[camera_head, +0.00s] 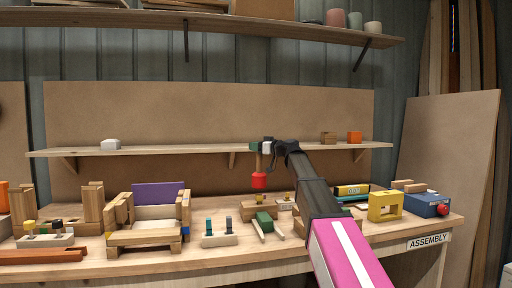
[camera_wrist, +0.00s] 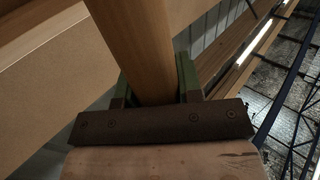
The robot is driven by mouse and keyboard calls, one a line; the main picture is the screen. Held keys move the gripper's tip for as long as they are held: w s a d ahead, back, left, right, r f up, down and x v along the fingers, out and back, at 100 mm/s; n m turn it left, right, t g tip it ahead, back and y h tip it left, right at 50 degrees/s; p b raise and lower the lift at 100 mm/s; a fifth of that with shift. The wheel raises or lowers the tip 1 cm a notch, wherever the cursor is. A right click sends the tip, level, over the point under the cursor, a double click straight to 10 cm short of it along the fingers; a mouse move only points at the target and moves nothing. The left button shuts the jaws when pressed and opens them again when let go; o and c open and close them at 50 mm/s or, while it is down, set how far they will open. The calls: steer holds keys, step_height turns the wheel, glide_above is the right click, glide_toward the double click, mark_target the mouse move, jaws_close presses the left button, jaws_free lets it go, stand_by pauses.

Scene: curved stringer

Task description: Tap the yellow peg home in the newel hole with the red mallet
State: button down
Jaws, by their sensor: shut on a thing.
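The red mallet hangs head down from my gripper (camera_head: 262,147). Its red head (camera_head: 259,180) is above the middle of the bench, apart from the things below. In the wrist view, its wooden handle (camera_wrist: 138,45) runs between the green fingers of my gripper (camera_wrist: 153,80), which is shut on it. A small yellow peg (camera_head: 287,196) shows on a light block (camera_head: 286,205), below and right of the mallet head. A wooden block (camera_head: 258,210) with a small yellowish piece lies under the head. How deep the peg sits is too small to tell.
The workbench (camera_head: 240,260) is crowded. A green block (camera_head: 264,222), a yellow frame (camera_head: 385,205) and a blue box (camera_head: 428,205) stand rightward. A shelf (camera_head: 200,149) runs behind my gripper.

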step_height(320, 180, down, 4)
steer(key=shift+r, duration=0.1)
step_height(320, 180, up, 4)
stand_by(0.3)
step_height(320, 180, down, 5)
steer(key=shift+f, duration=0.1)
steer(key=shift+r, duration=2.25)
